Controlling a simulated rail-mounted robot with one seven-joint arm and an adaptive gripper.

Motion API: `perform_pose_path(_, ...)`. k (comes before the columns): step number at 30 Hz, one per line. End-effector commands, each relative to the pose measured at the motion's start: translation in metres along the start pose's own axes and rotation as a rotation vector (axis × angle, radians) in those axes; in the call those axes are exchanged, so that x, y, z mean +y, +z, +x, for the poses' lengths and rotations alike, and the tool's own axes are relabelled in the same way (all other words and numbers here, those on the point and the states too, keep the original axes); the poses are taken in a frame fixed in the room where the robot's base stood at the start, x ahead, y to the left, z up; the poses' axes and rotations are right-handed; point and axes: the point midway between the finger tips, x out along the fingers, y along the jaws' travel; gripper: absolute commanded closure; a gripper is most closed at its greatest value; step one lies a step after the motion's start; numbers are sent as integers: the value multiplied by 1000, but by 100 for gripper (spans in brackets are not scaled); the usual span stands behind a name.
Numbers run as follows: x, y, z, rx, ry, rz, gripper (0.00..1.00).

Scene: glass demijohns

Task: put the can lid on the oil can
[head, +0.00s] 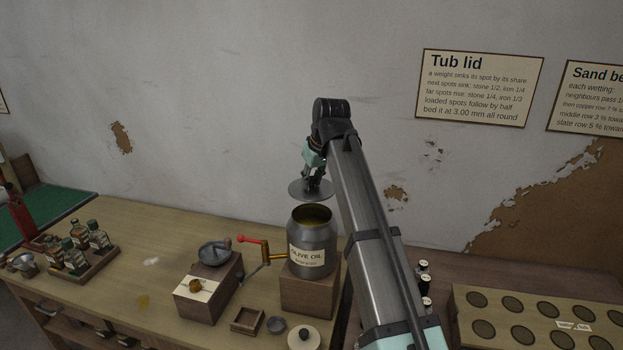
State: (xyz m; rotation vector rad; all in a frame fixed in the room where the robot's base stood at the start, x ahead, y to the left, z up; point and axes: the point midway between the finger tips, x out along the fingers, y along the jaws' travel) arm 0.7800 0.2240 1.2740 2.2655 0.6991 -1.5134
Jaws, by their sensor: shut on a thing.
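The oil can (313,243) is a grey metal can labelled "OLIVE OIL". It stands upright on a wooden block, its top open with yellowish oil visible inside. The can lid (309,190) is a flat grey disc held above the can's mouth, apart from it, with its middle slightly left of the opening's middle. My gripper (314,180) points down and is shut on the top of the lid; its fingertips are small and partly dark in this view. My arm passes just right of the can.
A small wooden tray (247,320), a small grey cup (276,324) and a round pale lid (303,337) lie in front. Dark bottles (424,281) stand right of my arm.

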Motion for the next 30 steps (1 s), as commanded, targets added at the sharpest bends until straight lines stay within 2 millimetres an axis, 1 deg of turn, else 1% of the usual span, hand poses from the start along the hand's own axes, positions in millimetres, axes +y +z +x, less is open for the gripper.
perform_pose_path(2, 0, 0, -1, 0, 0, 0, 100)
perform_pose_path(8, 0, 6, 12, 0, 0, 0, 100)
perform_pose_path(21, 0, 20, 47, 0, 0, 0, 100)
perform_pose_path(25, 0, 23, 54, 0, 0, 0, 100)
perform_pose_path(30, 0, 24, 57, 1, 0, 0, 100)
